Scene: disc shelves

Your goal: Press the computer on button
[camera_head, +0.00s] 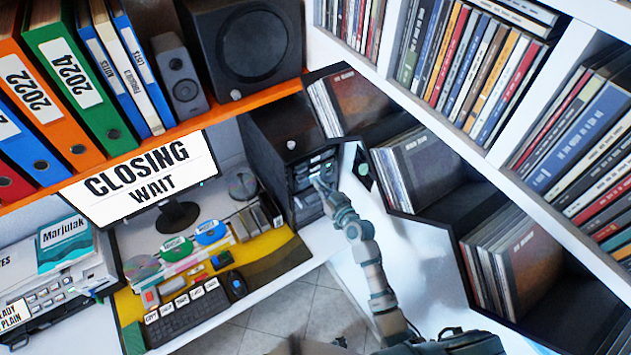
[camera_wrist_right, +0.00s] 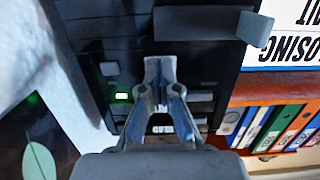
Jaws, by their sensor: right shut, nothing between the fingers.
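The computer (camera_head: 270,138) is a black tower standing at the back right of the desk, under the orange shelf. Its front also fills much of the right wrist view (camera_wrist_right: 85,30). My right gripper (camera_head: 320,182) is at the computer's front, shut and empty. In the wrist view its fingertips (camera_wrist_right: 160,65) meet over the dark front panel; I cannot tell whether they touch it. My left gripper is not in view.
The keyboard (camera_head: 187,317) and mouse (camera_head: 236,285) lie on the yellow desk mat (camera_head: 270,246), with several discs. A black speaker (camera_head: 245,45) and binders (camera_head: 80,80) stand on the orange shelf above. White shelving with records (camera_head: 525,265) borders my right arm.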

